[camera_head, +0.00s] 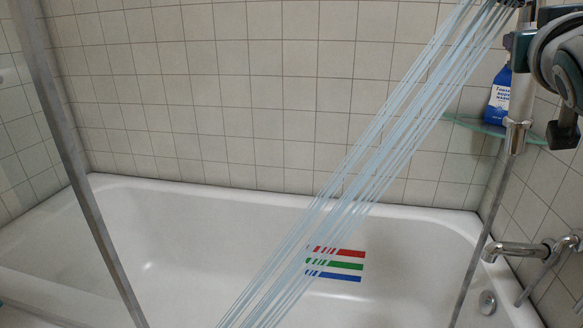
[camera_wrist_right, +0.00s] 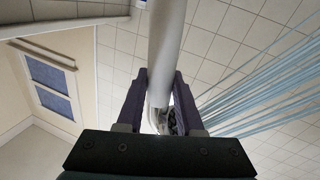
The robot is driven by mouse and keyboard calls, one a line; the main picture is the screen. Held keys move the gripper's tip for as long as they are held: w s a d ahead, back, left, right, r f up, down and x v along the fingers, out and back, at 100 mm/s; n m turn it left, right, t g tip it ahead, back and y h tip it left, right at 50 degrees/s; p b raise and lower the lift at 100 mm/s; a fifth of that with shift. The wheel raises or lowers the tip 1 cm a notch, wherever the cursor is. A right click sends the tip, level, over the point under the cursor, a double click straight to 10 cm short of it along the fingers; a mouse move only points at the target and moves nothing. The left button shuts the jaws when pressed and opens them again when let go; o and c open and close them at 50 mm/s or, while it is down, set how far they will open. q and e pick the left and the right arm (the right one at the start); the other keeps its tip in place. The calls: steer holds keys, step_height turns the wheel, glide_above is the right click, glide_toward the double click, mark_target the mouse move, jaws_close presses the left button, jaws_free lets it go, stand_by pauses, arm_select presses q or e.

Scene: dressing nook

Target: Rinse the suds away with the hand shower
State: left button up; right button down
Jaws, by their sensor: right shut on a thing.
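The hand shower (camera_head: 520,105) is at the upper right of the head view, its chrome handle upright and its head (camera_head: 510,3) cut off by the top edge. My right gripper (camera_head: 521,52) is shut around the handle. In the wrist view the right gripper (camera_wrist_right: 160,105) has its two dark fingers on either side of the pale handle (camera_wrist_right: 168,40). Pale blue water streams (camera_head: 400,120) run from the shower head down and left into the white bathtub (camera_head: 130,205). I cannot make out any suds. My left gripper is not in view.
Red, green and blue stripes (camera_head: 345,266) mark the tub's inner wall, partly behind the water. A blue bottle (camera_head: 499,95) stands on a glass corner shelf (camera_head: 480,126). A chrome tap (camera_head: 515,250) juts out at right. A grey metal post (camera_head: 75,160) crosses the left side.

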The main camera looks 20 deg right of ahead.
step_height(320, 180, up, 12)
steer(key=s+a+m+p, duration=0.1)
steer(key=s+m+p, duration=0.1)
steer(key=p, duration=0.9)
steer(key=shift+a+f+g, duration=0.25)
steer(key=shift+a+g, duration=0.05)
steer(key=shift+g, duration=0.1)
steer(key=shift+s, duration=0.1)
stand_by(0.4)
steer(key=shift+p, duration=0.3)
